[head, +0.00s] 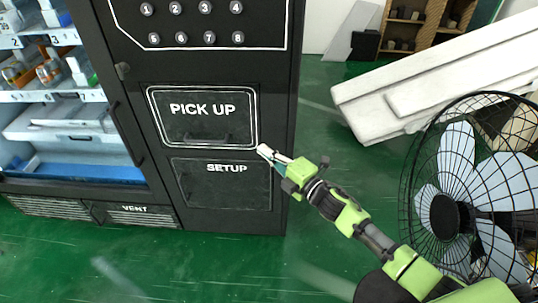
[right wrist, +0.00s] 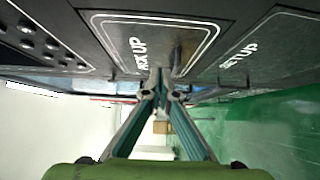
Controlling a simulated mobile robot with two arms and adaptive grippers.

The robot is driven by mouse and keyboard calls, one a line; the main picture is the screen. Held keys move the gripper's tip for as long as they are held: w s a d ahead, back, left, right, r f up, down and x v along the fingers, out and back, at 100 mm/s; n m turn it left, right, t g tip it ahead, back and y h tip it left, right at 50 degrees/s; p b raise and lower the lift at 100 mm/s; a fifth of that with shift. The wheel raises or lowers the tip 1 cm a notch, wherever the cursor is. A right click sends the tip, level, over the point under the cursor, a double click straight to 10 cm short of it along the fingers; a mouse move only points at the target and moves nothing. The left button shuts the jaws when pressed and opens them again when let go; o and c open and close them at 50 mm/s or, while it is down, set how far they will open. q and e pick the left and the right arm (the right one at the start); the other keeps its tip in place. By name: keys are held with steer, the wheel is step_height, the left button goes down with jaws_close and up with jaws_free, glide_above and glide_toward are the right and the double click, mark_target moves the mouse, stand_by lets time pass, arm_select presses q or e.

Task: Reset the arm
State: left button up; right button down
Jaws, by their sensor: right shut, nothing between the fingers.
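My right arm comes in from the lower right in the head view, and its gripper (head: 266,153) is just in front of the vending machine (head: 284,110), near the lower right corner of the "PICK UP" door (head: 205,115). In the right wrist view the two fingers (right wrist: 161,92) meet at their tips with nothing held, close to the machine's front. The "PICK UP" door (right wrist: 150,42) shows beyond them and looks closed. My left gripper is in neither view.
A black caged fan (head: 455,160) stands at the right beside my right arm. Numbered buttons (head: 192,22) sit above the door, and the "SETUP" panel (head: 222,185) below it. Glass-fronted shelves with bottles (head: 50,70) are at the left. Green floor (head: 320,240) is open in front.

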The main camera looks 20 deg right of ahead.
steer(key=s+d+f+m+g+h, duration=0.2)
steer(key=s+d+f+m+h, duration=0.15)
steer(key=f, duration=0.85)
steer(key=s+d+f+m+g+h, duration=0.15)
steer(key=s+d+f+m, duration=0.3)
steer(key=f, duration=0.65)
steer(key=s+d+f+m+g+h, duration=0.25)
steer(key=s+f+m, duration=0.25)
steer(key=s+f, duration=0.85)
steer(key=s+a+f+m+g, duration=0.1)
steer(key=s+f, duration=0.4)
steer(key=s, duration=0.7)
steer(key=s+f+m+g, duration=0.4)
steer(key=s+f+g, duration=0.1)
steer(key=s, duration=0.7)
steer(key=s+a+f+m+g+p, duration=0.1)
steer(key=s+f+m+g, duration=0.2)
steer(key=s+f, duration=0.4)
steer(key=s, duration=0.5)
steer(key=shift+a+h, duration=0.35)
